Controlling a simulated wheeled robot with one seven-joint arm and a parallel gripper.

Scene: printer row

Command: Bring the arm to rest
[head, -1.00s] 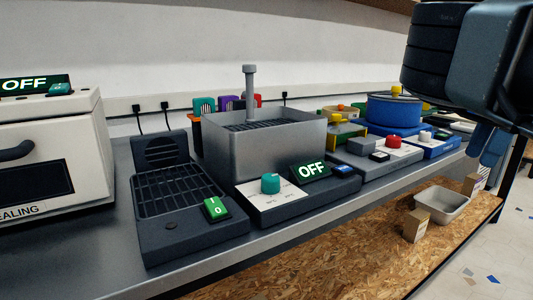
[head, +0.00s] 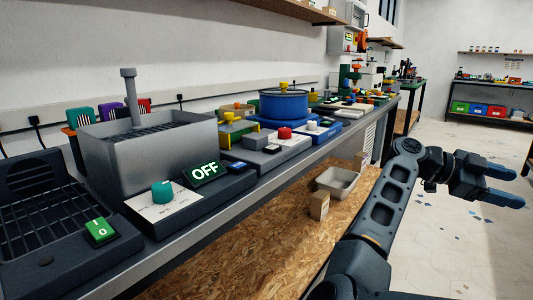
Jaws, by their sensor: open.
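My gripper (head: 503,184) is at the right of the head view, at the end of my dark arm. Its two blue-tipped fingers are apart, with nothing between them. It points to the right, over the open floor (head: 470,255) and away from the bench (head: 215,215). The arm rises from the bottom of the picture and bends at an elbow-like joint. It is clear of the bench top and of the things on it.
On the bench stand a grey tank (head: 150,150) beside a lit OFF display (head: 206,171), a green switch (head: 99,230) and a blue round pot (head: 284,105). A grey tray (head: 337,182) and a small box (head: 319,205) lie on the lower board. Floor at right is free.

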